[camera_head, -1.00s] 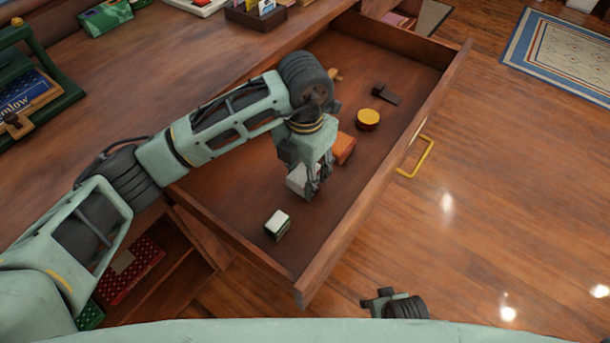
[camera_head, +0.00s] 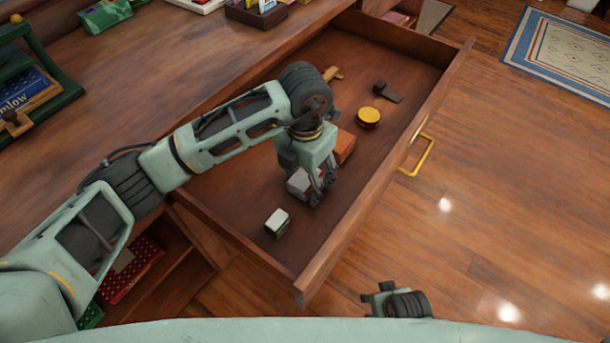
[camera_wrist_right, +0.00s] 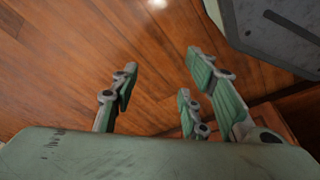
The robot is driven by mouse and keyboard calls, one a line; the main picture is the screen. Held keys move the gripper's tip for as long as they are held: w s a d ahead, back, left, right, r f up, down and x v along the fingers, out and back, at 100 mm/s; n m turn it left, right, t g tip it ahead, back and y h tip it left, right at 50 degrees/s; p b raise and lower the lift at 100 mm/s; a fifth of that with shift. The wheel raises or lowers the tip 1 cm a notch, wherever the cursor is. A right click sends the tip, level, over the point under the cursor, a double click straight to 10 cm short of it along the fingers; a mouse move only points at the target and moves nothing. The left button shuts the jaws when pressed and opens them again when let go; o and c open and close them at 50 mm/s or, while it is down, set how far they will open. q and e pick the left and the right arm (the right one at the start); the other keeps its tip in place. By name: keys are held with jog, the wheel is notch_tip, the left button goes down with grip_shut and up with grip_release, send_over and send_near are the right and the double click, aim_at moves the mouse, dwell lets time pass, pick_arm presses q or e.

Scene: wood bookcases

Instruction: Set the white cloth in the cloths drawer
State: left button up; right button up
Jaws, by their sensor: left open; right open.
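My left gripper (camera_head: 319,192) reaches down into the open wooden drawer (camera_head: 250,175), with its jaws open. A whitish folded piece, likely the white cloth (camera_head: 298,183), lies in the drawer right beside the left gripper's fingers. The gripper hides part of it, and I cannot tell whether they touch. My right gripper (camera_head: 384,297) is low at the front, outside the drawer and over the floor. It is open and empty in the right wrist view (camera_wrist_right: 160,88).
The drawer also holds a small white-and-green box (camera_head: 277,222), an orange block (camera_head: 345,146), a round yellow-topped tin (camera_head: 368,117) and a dark item (camera_head: 387,93). A yellow handle (camera_head: 424,156) is on its front.

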aim_at(305, 177)
pick_arm(q)
jog(key=shift+r, duration=0.15)
pick_arm(e)
jog(key=shift+s+f, duration=0.1)
jog(key=shift+s, duration=0.05)
pick_arm(q)
notch_tip(305, 177, up, 12)
jog(key=p, duration=0.1)
pick_arm(e)
jog(key=f, duration=0.1)
jog(key=s+f, duration=0.2)
jog(key=shift+d+f, duration=0.2)
jog(key=shift+f, duration=0.2)
